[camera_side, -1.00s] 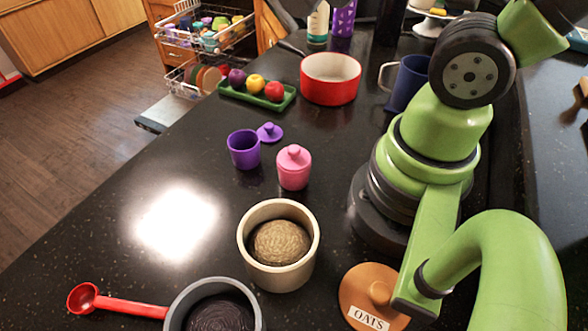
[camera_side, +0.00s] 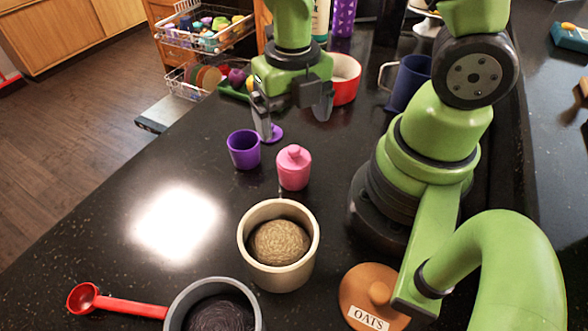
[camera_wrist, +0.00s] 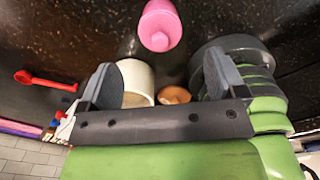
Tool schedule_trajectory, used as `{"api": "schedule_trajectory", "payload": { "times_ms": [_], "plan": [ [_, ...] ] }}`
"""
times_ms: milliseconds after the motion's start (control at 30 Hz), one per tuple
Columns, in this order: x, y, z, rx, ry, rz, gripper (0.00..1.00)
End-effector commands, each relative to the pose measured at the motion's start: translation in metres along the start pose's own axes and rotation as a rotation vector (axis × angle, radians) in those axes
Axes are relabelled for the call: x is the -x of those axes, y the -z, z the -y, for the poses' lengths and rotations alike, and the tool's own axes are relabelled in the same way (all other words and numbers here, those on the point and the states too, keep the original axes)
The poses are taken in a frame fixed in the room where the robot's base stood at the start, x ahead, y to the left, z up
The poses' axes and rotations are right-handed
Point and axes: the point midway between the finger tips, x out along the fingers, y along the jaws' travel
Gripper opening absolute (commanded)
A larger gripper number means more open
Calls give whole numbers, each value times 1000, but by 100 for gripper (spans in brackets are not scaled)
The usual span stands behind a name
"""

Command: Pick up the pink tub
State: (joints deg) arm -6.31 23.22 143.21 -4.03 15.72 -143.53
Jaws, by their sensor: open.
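The pink tub (camera_side: 294,170), with a knobbed lid on it, stands upright on the black counter. In the wrist view the pink tub (camera_wrist: 160,24) is at the top, ahead of and between the fingers. My gripper (camera_side: 294,122) is open and empty, above the counter and behind the tub, apart from it. In the wrist view the gripper's two fingers (camera_wrist: 160,85) are spread wide. The small purple cup (camera_side: 244,150) stands just left of the tub. The purple lid (camera_side: 274,134) lies behind them, partly hidden by a finger.
A cream crock (camera_side: 246,246) with a brown ball stands in front of the tub. A wooden OATS lid (camera_side: 360,290), grey pot (camera_side: 180,308) and red spoon (camera_side: 120,304) are nearer. A red bowl (camera_side: 346,82) and blue mug (camera_side: 408,84) stand behind. The left counter is clear.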

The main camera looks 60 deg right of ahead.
Motion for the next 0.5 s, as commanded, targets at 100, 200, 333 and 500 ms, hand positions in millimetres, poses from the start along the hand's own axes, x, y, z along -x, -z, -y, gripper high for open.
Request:
{"api": "schedule_trajectory", "payload": {
  "times_ms": [100,200,333,500],
  "plan": [
    [-16,2,1,-2,5,-6,90],
    [-28,1,1,-2,4,-4,90],
    [-36,1,0,-4,1,-2,90],
    [-45,2,0,-4,2,-3,90]
  ]
}}
